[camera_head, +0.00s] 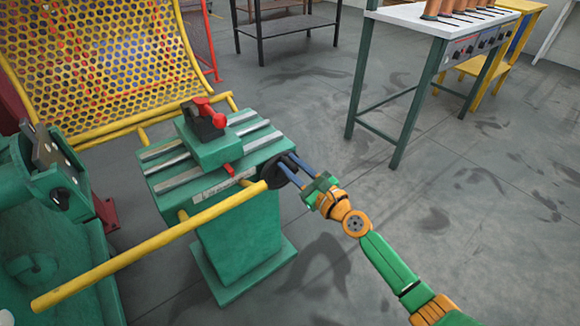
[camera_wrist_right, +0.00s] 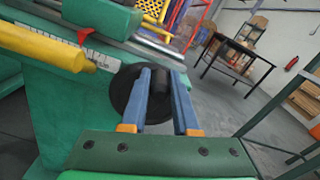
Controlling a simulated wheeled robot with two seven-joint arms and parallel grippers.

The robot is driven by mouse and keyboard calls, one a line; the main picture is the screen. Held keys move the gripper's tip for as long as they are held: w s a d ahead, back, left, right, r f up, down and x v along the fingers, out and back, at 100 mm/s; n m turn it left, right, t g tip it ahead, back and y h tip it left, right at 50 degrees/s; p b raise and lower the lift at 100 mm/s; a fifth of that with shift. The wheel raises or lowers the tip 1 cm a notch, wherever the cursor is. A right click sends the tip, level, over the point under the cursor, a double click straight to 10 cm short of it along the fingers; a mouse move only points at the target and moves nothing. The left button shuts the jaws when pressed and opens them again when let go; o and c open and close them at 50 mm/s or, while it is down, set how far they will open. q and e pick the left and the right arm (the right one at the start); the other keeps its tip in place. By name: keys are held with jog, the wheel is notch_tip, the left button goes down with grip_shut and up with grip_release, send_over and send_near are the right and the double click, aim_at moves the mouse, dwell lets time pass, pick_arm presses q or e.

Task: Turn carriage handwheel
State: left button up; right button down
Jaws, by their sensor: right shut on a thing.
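The carriage handwheel (camera_head: 273,176) is a dark disc on the right side of the green carriage stand (camera_head: 238,235). My right gripper (camera_head: 286,172) reaches it from the right, with its blue fingers at the wheel. In the right wrist view the black handwheel (camera_wrist_right: 124,92) shows behind the fingers, and the two blue fingers (camera_wrist_right: 165,95) are on either side of a dark knob on it. The fingers are shut on this knob. The far side of the wheel is hidden. My left gripper is not in view.
A yellow bar (camera_head: 150,245) runs in front of the stand. A red and black tool post (camera_head: 206,119) sits on top. A yellow mesh guard (camera_head: 110,65) stands behind left. A white-topped table (camera_head: 420,20) stands at the upper right. The floor right of the stand is clear.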

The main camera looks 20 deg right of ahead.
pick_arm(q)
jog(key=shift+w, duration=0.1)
pick_arm(e)
jog(key=shift+f, duration=0.1)
jog(key=c, duration=0.7)
grip_release()
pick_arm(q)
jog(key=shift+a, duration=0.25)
pick_arm(e)
jog(key=shift+o, duration=0.2)
jog(key=shift+s+d, duration=0.1)
